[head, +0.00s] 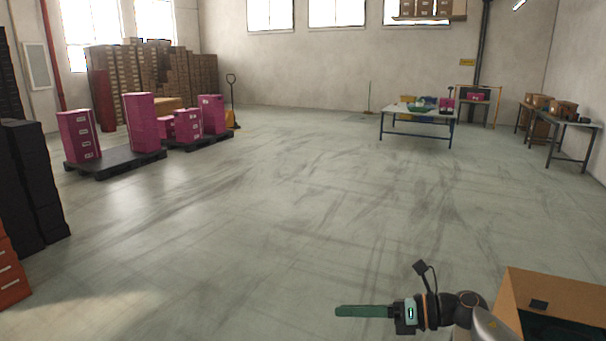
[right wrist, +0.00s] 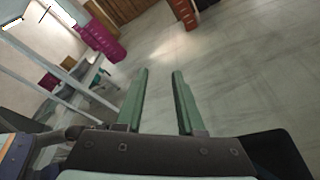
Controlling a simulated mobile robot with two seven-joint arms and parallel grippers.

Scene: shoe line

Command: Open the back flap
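A brown cardboard box (head: 565,292) is at the bottom right of the head view, cut off by the frame edge. A broad brown panel of it shows, with a dark area below; I cannot tell for certain which flap this panel is. My right gripper (head: 338,311) is left of the box and apart from it, with its green fingers pointing left, away from the box. In the right wrist view the two fingers (right wrist: 160,72) are spread with nothing between them. The box is not clearly seen there. My left gripper is not in view.
Dark stacks (head: 32,185) and orange boxes (head: 10,275) stand at the left. Pink boxes (head: 142,120) are on dark pallets farther back. A table (head: 418,113) stands at the back right. The middle floor is clear.

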